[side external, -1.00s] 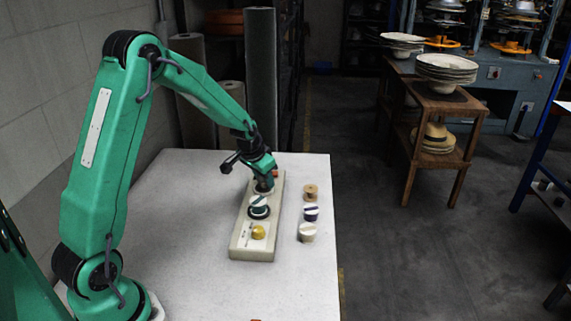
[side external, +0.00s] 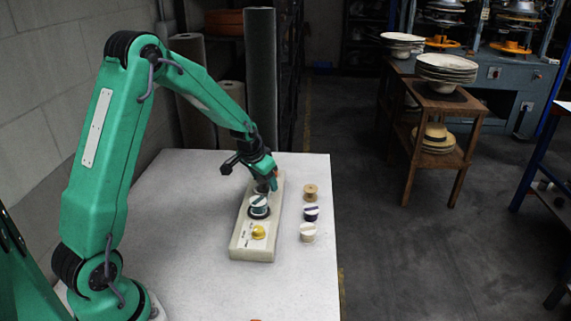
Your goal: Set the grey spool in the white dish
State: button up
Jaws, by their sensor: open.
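A long beige block (side external: 250,253) lies on the table with several things set along it. A grey piece, which looks like the grey spool (side external: 261,188), sits at the block's far end, right under my gripper (side external: 267,185). My gripper is open and points down at it; I cannot tell whether the fingers are around it or only above it. The far end is partly hidden by the gripper, and I cannot make out a white dish there. A teal and white spool (side external: 259,204) sits in a dark ring mid-block. A yellow knob (side external: 258,232) sits on a whitish patch at the near end.
Right of the block stand a wooden spool (side external: 310,191), a navy and white spool (side external: 311,213) and a cream spool (side external: 308,232), near the right edge of the white table (side external: 200,270). The table's near part is largely clear.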

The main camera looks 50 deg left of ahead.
jog(key=shift+r, duration=0.15)
jog(key=v, duration=0.7)
jog(key=shift+r, duration=0.2)
jog(key=shift+s+d, duration=0.1)
jog(key=shift+s, duration=0.1)
jog(key=s+d+r+t, duration=0.1)
jog(key=s+d+r, duration=0.9)
jog(key=s+d, duration=0.3)
jog(key=s, duration=0.3)
jog(key=s+d+r+m+h, duration=0.1)
jog(key=s+d, duration=0.2)
jog(key=s, duration=0.4)
jog(key=shift+r, duration=0.25)
